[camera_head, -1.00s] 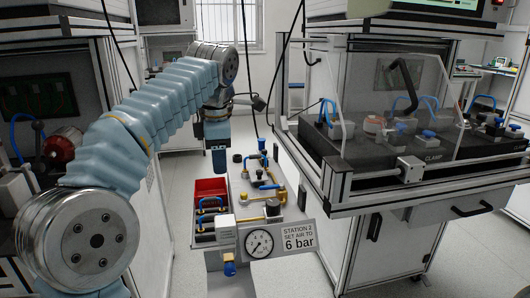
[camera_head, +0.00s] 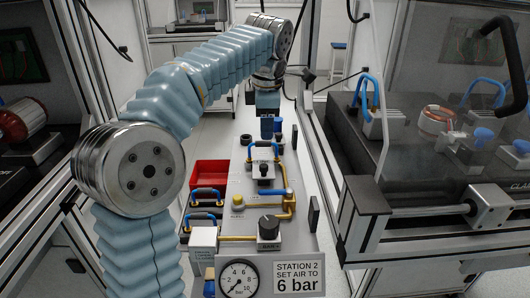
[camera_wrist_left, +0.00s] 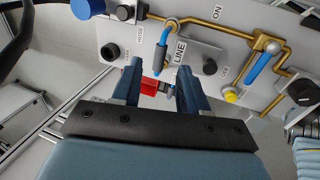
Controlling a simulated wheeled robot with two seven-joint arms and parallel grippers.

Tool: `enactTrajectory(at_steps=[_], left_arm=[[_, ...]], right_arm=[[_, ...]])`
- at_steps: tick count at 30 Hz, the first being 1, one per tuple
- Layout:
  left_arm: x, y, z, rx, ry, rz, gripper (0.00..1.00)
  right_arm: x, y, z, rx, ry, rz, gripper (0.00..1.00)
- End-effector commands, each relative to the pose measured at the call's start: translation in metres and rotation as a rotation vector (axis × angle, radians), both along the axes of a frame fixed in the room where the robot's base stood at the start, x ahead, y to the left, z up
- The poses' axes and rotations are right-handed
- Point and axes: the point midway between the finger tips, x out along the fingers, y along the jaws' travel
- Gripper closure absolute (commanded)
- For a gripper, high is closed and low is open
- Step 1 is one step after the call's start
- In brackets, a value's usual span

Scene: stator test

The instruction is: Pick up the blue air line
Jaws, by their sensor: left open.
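The blue air line (camera_head: 265,147) is a short blue length on the grey panel, beyond a black knob. In the left wrist view it is the blue length (camera_wrist_left: 163,50) beside a label reading LINE, with a brass fitting at its upper end. My left gripper (camera_head: 266,134) points down just behind it in the head view. In the left wrist view its two dark blue fingers (camera_wrist_left: 159,90) are apart, with the air line's lower end near the gap between them. Nothing is held. Whether a finger touches the line I cannot tell. My right gripper is not in view.
The panel also carries a blue lever (camera_head: 272,192) on brass pipe, a yellow button (camera_head: 238,199), a black knob (camera_head: 269,223) and a gauge (camera_head: 239,278). A red bin (camera_head: 211,172) and blue handles (camera_head: 206,192) lie left. A clear-fronted bench (camera_head: 440,200) stands close at right.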

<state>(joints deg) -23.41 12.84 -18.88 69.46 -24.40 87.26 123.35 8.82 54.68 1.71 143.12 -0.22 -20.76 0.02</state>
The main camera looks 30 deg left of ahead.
Motion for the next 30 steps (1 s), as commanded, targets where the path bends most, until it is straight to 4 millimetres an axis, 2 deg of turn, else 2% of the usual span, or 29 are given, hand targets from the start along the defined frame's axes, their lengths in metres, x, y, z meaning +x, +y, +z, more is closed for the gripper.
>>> enactTrajectory(at_steps=[3,8,16,24,25,30], left_arm=[[0.003,0.003,-0.017,0.000,0.002,0.001,0.57],[0.005,0.005,-0.028,0.000,0.001,0.001,0.57],[0.011,0.016,-0.067,0.000,0.001,0.001,0.57],[0.013,0.016,-0.071,0.000,-0.001,0.001,0.57],[0.013,0.016,-0.071,0.000,-0.001,0.001,0.58],[0.013,0.016,-0.071,0.001,-0.001,0.000,0.84]], right_arm=[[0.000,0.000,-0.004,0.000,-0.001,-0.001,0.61],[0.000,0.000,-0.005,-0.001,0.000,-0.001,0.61],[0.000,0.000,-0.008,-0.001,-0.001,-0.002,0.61],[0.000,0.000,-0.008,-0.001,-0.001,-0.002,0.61],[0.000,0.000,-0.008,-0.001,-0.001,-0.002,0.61],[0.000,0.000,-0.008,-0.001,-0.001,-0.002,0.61]])
